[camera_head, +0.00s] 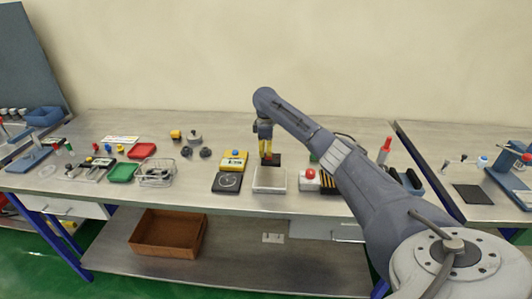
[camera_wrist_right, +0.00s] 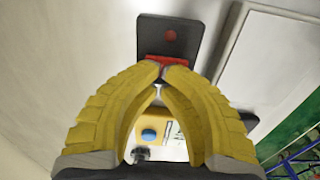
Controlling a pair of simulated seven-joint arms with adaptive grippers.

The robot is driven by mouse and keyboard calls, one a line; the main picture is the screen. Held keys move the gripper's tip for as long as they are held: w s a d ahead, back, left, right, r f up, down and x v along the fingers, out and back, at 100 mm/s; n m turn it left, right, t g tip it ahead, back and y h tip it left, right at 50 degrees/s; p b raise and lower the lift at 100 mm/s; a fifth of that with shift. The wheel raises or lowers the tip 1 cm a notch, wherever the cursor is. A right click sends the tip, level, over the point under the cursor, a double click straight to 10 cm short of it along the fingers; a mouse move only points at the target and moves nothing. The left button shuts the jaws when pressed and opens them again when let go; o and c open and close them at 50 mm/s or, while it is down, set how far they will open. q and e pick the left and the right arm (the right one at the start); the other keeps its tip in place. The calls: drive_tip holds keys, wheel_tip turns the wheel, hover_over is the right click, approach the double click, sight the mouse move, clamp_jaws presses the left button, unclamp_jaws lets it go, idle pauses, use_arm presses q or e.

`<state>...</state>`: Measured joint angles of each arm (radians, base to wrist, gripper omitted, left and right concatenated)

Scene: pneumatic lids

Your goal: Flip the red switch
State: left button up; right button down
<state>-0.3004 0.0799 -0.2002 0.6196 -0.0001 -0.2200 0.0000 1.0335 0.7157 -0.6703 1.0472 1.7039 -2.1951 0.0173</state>
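The red switch (camera_wrist_right: 165,59) sits on a dark base plate (camera_wrist_right: 182,22) with a small red dot, in the right wrist view. The fingertips hide part of the switch. In the head view the dark base (camera_head: 276,160) lies below my right gripper (camera_head: 265,156), which points down, and the red part cannot be made out there. In the right wrist view the yellow fingers of my right gripper (camera_wrist_right: 161,73) meet almost tip to tip right at the switch. Whether they touch it I cannot tell. My left gripper is not in view.
A pale flat box (camera_head: 269,180) stands just in front of the dark base. A yellow box with a blue button (camera_head: 232,163) is to its left, a red-button box (camera_head: 309,181) to its right.

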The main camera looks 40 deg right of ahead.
drive_tip(key=shift+s+a+f, duration=0.15)
drive_tip(key=shift+s, duration=0.15)
drive_tip(key=shift+w+r, duration=0.1)
drive_tip(key=shift+r, duration=0.3)
wheel_tip(320, 180, up, 14)
drive_tip(key=shift+s+a+f, duration=0.2)
drive_tip(key=shift+s+a, duration=0.05)
drive_tip(key=shift+s, duration=0.05)
idle(0.3)
